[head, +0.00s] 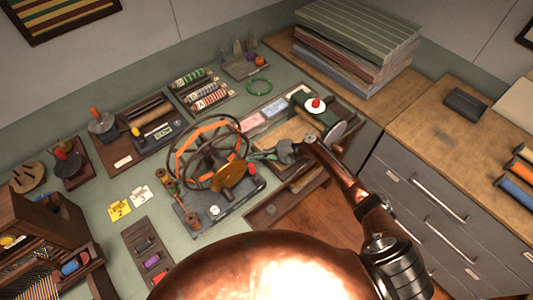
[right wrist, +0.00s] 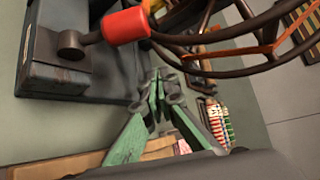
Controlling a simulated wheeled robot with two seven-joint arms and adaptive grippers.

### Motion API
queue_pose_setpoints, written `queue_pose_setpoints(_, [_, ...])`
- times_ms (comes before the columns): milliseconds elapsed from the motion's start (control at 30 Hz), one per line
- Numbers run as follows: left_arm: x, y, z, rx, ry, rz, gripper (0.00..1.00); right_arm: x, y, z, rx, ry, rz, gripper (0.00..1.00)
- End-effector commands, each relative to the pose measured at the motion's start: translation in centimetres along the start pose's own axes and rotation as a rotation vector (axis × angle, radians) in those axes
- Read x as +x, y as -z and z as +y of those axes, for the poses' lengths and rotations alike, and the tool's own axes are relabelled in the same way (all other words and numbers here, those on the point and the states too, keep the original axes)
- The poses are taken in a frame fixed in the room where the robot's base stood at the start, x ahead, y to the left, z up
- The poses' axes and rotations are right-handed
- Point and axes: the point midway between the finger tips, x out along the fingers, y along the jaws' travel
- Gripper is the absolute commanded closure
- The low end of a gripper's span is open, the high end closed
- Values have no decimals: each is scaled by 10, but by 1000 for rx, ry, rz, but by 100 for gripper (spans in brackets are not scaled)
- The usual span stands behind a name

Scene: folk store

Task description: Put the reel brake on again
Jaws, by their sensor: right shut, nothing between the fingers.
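The reel (head: 193,136), a dark spoked wheel with orange parts, stands on a dark base plate (head: 232,202) in the middle of the counter. A red knob (head: 251,169) sits at its right side. In the right wrist view it is a red grip (right wrist: 126,26) on a dark lever, close to the wheel rim (right wrist: 245,70). I cannot tell from the picture whether this lever is the brake or how it is set. My right gripper (head: 258,155), with green fingers, is shut and empty, just above and beside the red knob. My left gripper is not in view.
A green box device with a red knob (head: 316,104) stands right of my right gripper. Racks of spools (head: 205,95) lie behind the reel. Yellow and white number tags (head: 119,210) lie left of it. An open drawer (head: 268,212) edges the counter front.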

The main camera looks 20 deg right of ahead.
Motion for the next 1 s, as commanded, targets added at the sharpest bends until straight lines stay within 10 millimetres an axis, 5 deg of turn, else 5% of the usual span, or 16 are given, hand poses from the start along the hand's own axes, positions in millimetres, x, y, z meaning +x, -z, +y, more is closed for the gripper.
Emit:
queue_pose_setpoints(333, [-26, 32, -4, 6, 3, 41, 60, -12, -35, 0, 1, -1, 4, 100])
queue_pose_setpoints(1000, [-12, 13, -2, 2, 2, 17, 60, -2, -41, 1, -26, 19, -14, 100])
